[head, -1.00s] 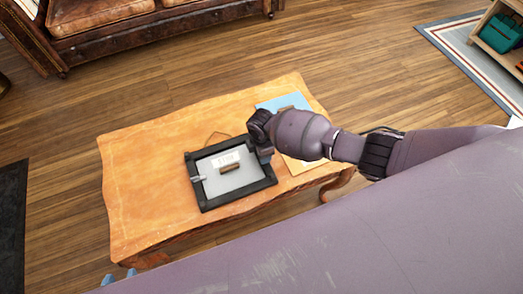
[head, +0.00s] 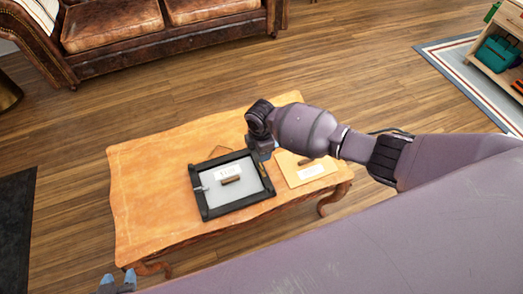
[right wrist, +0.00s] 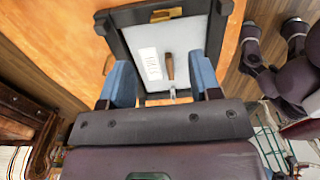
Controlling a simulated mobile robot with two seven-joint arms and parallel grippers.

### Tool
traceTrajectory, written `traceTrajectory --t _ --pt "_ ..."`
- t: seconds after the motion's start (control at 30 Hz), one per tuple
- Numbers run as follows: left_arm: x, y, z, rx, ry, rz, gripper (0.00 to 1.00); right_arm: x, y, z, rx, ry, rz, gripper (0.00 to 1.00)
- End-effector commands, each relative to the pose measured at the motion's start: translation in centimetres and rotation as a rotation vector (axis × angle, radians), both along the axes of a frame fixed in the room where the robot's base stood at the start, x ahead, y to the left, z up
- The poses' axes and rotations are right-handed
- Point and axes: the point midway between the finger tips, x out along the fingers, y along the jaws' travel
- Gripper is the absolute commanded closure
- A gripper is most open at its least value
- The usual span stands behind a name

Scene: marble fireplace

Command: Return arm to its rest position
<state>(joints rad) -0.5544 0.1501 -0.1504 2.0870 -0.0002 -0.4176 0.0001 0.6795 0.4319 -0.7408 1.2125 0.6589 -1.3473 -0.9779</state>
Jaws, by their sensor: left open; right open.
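My right arm reaches over the table from the right in the head view. Its gripper (head: 264,150) hangs near the upper right corner of a black frame (head: 200,199). In the right wrist view the blue fingers of the right gripper (right wrist: 163,70) are wide apart with nothing held between them. The frame (right wrist: 120,42) shows beyond the fingers, with a grey panel, a white label and a small brown piece. My left gripper (head: 118,283) shows only its blue fingertips at the bottom left of the head view. They are apart and hold nothing visible.
The frame lies on a wooden table (head: 148,190). A tan labelled board (head: 297,177) lies right of it. A leather sofa (head: 165,35) stands behind, a dark mat (head: 15,225) at left, a shelf (head: 487,78) at upper right. Wooden floor lies open between.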

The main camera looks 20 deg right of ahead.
Motion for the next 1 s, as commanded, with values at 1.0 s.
traceTrajectory --t 1.0 --pt "0.1 0.1 0.1 0.004 -0.007 -0.005 0.57 6.5 6.0 6.8 0.311 -0.411 -0.351 0.43"
